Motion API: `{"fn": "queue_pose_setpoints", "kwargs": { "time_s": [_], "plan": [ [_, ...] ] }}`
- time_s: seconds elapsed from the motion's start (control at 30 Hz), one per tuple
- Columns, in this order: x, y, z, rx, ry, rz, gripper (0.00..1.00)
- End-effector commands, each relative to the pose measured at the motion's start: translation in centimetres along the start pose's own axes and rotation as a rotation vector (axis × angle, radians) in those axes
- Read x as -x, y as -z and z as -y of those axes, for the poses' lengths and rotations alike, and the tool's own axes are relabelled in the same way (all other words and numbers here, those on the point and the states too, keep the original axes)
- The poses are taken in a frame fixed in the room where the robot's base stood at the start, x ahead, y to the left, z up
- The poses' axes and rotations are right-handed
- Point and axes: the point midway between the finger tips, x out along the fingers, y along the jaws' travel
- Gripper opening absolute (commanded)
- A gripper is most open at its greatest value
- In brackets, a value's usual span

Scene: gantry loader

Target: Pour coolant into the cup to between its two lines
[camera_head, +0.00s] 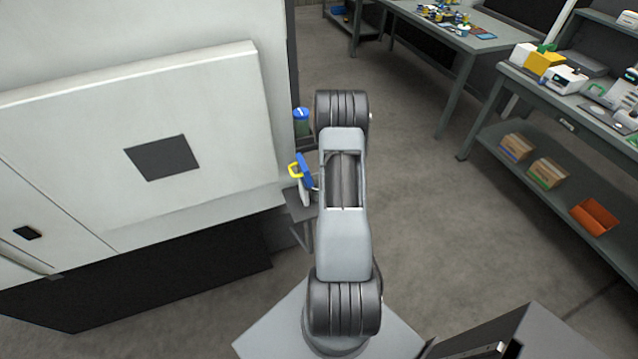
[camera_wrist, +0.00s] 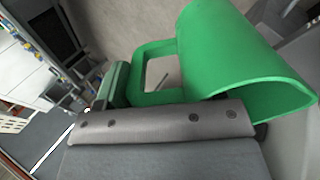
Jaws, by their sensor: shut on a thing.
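A green open-mouthed vessel (camera_wrist: 235,50) with a square loop handle (camera_wrist: 145,95) fills the upper right of the wrist view. My gripper (camera_wrist: 160,122) is shut on this green vessel at its handle side. The vessel's inside and any liquid in it are hidden. Its mouth faces the lower right of the picture; I cannot tell how far it is tilted in the room. In the head view my arm hides the gripper and vessel. I cannot make out a cup with two lines in either view.
A green container with a blue lid (camera_head: 301,120) and a blue-and-yellow topped bottle (camera_head: 303,170) stand beside the large white machine (camera_head: 90,120), partly behind my arm. A workbench (camera_head: 540,92) stands at the right. Open floor (camera_head: 430,210) lies between.

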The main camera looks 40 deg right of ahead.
Motion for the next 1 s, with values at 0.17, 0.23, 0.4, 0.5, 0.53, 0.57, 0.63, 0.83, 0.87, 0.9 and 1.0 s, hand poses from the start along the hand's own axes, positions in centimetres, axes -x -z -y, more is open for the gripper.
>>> {"fn": "queue_pose_setpoints", "kwargs": {
  "time_s": [0.17, 0.23, 0.4, 0.5, 0.53, 0.57, 0.63, 0.83, 0.87, 0.9, 1.0],
  "plan": [
    [-0.3, 0.2, 1.2, -0.002, -0.124, -0.012, 0.24],
    [0.7, 0.2, 1.0, 0.0, -0.177, -0.014, 0.24],
    [2.6, 0.1, 0.3, -0.001, -0.274, -0.014, 0.24],
    [3.2, 0.1, 0.1, -0.001, -0.306, -0.014, 0.24],
    [3.3, 0.1, 0.0, -0.001, -0.314, -0.014, 0.24],
    [3.4, 0.1, 0.0, 0.0, -0.323, -0.015, 0.24],
    [3.7, 0.1, -0.1, -0.001, -0.339, -0.016, 0.24],
    [4.1, 0.1, -0.2, -0.001, -0.373, -0.017, 0.24],
    [4.2, 0.1, -0.2, 0.0, -0.377, -0.017, 0.24],
    [4.3, 0.1, -0.2, 0.0, -0.382, -0.018, 0.24],
    [4.4, 0.1, -0.2, 0.0, -0.394, -0.018, 0.24]
  ]
}}
